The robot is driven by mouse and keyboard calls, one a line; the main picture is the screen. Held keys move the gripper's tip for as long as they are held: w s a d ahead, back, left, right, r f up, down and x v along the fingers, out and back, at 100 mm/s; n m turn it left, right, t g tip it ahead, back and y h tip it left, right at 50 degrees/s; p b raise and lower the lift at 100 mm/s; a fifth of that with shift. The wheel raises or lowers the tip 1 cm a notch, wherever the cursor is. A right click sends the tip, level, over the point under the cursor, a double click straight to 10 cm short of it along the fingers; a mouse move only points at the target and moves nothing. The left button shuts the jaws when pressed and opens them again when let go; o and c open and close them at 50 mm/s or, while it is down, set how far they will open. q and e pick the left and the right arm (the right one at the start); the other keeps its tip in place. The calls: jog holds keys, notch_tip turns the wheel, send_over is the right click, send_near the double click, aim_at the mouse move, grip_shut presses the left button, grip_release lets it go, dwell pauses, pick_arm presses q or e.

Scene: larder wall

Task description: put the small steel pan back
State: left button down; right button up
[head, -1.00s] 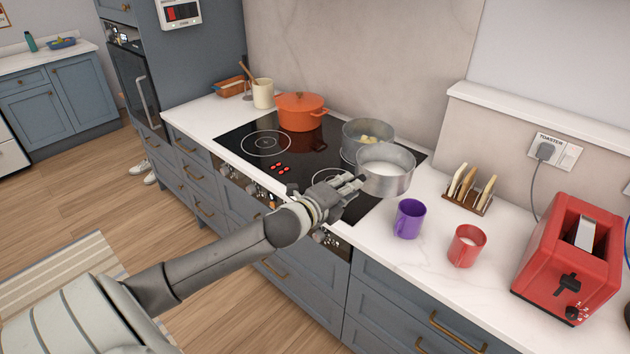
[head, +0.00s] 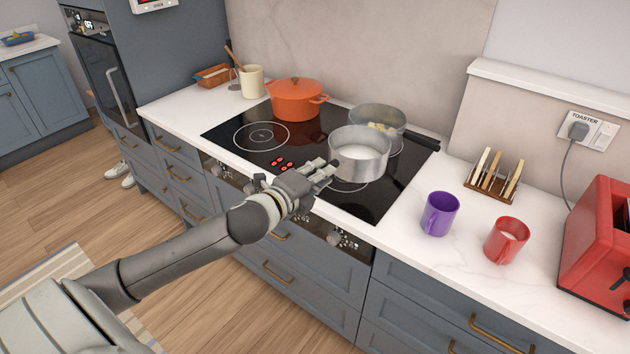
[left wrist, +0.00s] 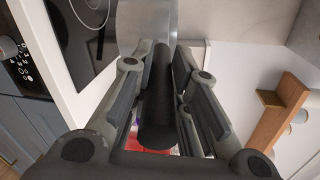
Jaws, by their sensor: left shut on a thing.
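The small steel pan (head: 358,167), with something white in it, is over the front right ring (head: 350,186) of the black hob (head: 226,133). Part of that ring shows below the pan, which looks a little above the glass; the exact gap is unclear. My left gripper (head: 327,169) is shut on the pan's handle. In the left wrist view the dark handle (left wrist: 157,100) lies between the fingers and the pan's steel wall (left wrist: 146,18) is beyond. My right gripper is out of view.
A second steel pan (head: 371,112) with yellowish pieces stands right behind, its handle pointing right. An orange pot (head: 296,103) is at the back left. A purple mug (head: 439,216), red mug (head: 506,242), toast rack (head: 492,184) and red toaster (head: 596,236) stand on the right counter.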

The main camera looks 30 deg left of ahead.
pick_arm(q)
jog(key=w+a+f+p, duration=0.2)
jog(key=w+a+f, duration=0.4)
jog(key=f, duration=0.4)
jog(key=shift+w+a+f, duration=0.15)
jog(key=shift+w+f, duration=0.05)
jog(key=shift+w, duration=0.05)
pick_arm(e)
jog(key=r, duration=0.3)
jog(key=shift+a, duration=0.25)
pick_arm(q)
jog(key=shift+f, duration=0.1)
jog(key=c, duration=1.7)
grip_release()
jog(key=shift+s+f, duration=0.1)
jog(key=shift+f, duration=0.1)
jog(key=shift+c, duration=0.2)
jog(key=o, duration=0.4)
jog(key=shift+s, duration=0.1)
jog(key=shift+c, duration=0.2)
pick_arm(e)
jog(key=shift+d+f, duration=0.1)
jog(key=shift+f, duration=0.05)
